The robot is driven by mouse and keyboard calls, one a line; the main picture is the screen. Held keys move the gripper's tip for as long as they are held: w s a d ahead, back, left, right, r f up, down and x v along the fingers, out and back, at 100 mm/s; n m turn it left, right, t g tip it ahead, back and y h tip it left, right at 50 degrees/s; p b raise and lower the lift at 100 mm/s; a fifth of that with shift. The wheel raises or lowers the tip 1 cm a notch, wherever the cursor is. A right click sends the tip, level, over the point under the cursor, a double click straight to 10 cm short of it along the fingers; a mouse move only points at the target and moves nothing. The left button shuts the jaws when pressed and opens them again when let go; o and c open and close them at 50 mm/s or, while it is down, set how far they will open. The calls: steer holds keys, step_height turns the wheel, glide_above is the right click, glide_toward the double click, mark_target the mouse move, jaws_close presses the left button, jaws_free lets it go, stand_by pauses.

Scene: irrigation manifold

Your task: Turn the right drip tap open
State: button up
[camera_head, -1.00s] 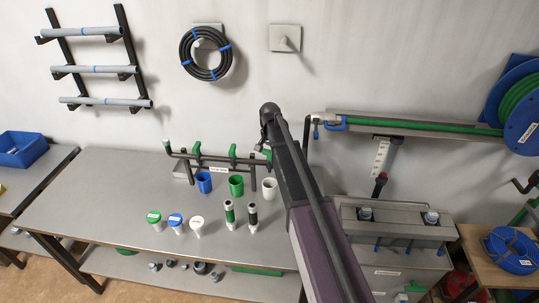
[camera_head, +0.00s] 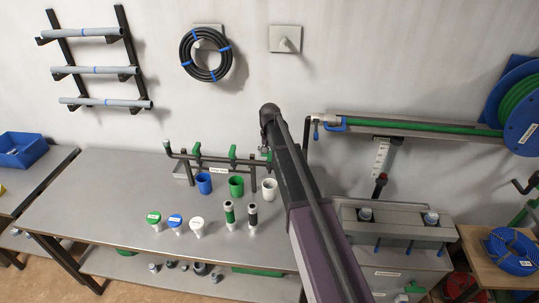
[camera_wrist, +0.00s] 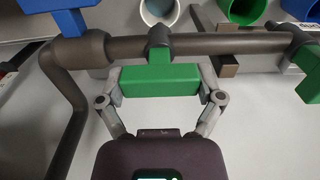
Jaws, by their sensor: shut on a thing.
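The right drip tap's green handle (camera_wrist: 160,82) lies between the two grey fingers of my gripper (camera_wrist: 161,98) in the wrist view. The fingers touch its two ends. The handle's long side runs roughly along the dark manifold pipe (camera_wrist: 225,43) in that view. In the head view this tap (camera_head: 268,160) is at the right of the manifold, partly hidden by my arm. Two more green taps, the middle one (camera_head: 232,153) and the left one (camera_head: 197,152), stand along the pipe. A blue handle (camera_wrist: 60,22) sits at the pipe's end in the wrist view.
Blue (camera_head: 204,186), green (camera_head: 236,188) and white (camera_head: 269,190) cups stand close in front of the manifold. Capped containers and two dark cylinders stand on the bench (camera_head: 110,190). A grey box unit (camera_head: 395,240) is to the right. The bench's left part is clear.

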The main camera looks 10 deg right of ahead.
steer(key=shift+n, duration=0.4)
steer(key=o, duration=0.9)
steer(key=shift+c, duration=0.2)
steer(key=shift+m, duration=0.6)
